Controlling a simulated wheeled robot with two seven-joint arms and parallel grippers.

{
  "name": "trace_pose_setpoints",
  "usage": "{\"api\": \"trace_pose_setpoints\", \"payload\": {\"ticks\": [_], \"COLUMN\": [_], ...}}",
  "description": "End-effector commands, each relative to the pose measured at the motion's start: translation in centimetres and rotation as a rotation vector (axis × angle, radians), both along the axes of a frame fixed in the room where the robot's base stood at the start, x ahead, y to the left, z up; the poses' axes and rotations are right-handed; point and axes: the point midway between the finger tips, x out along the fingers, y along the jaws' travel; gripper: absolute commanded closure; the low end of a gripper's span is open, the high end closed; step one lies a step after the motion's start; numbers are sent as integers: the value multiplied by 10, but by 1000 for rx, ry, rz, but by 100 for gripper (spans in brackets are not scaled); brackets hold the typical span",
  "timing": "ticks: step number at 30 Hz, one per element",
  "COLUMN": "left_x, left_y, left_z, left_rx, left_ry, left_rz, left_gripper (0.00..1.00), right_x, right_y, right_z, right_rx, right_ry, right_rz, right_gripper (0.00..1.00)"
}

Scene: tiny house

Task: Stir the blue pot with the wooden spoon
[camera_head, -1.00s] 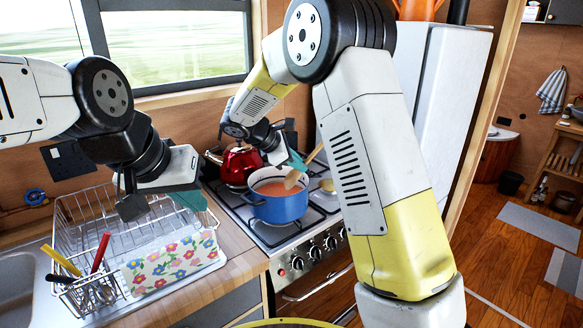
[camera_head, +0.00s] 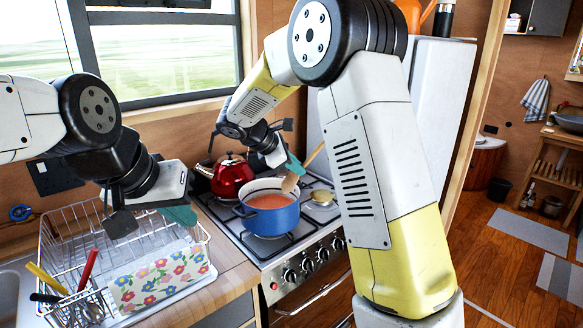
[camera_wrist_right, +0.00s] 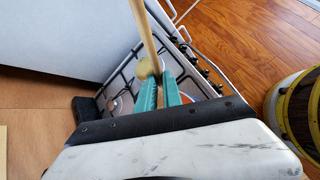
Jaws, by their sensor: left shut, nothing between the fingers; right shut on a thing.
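The blue pot (camera_head: 268,218) stands on the stove, with orange-red contents showing inside. My right gripper (camera_head: 296,163) is shut on the wooden spoon (camera_head: 291,183), above the pot's back right side. The spoon is tilted, its handle rising to the right and its head at the pot's right rim. I cannot tell if the head touches the rim. In the right wrist view the spoon's handle (camera_wrist_right: 143,32) runs up from the teal fingers (camera_wrist_right: 160,92), which hide most of what lies below. My left gripper (camera_head: 182,214) is shut and empty over the dish rack.
A red kettle (camera_head: 231,176) stands behind the pot on the stove (camera_head: 300,248). The dish rack (camera_head: 65,240), with a flowered cloth (camera_head: 160,277) and utensils, is at the left. A white fridge (camera_head: 440,90) rises on the right.

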Motion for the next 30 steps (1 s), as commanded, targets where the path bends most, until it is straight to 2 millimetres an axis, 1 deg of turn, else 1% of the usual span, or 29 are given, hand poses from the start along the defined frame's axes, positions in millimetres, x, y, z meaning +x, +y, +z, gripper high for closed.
{"api": "trace_pose_setpoints", "payload": {"ticks": [5, 15, 19, 23, 30], "left_x": [0, 0, 0, 0, 0], "left_y": [0, 0, 0, 0, 0], "left_z": [0, 0, 0, 0, 0], "left_rx": [0, 0, 0, 0, 0], "left_ry": [0, 0, 0, 0, 0], "left_rz": [0, 0, 0, 0, 0], "left_gripper": [100, 100, 100, 100, 100], "right_x": [0, 0, 0, 0, 0], "right_y": [0, 0, 0, 0, 0], "right_z": [3, 36, 46, 50, 50], "right_rx": [0, 1, 1, -1, 0], "right_ry": [-1, -2, -2, 0, 0], "right_rz": [0, -1, -1, 0, 0], "right_gripper": [100, 100, 100, 100, 100]}}
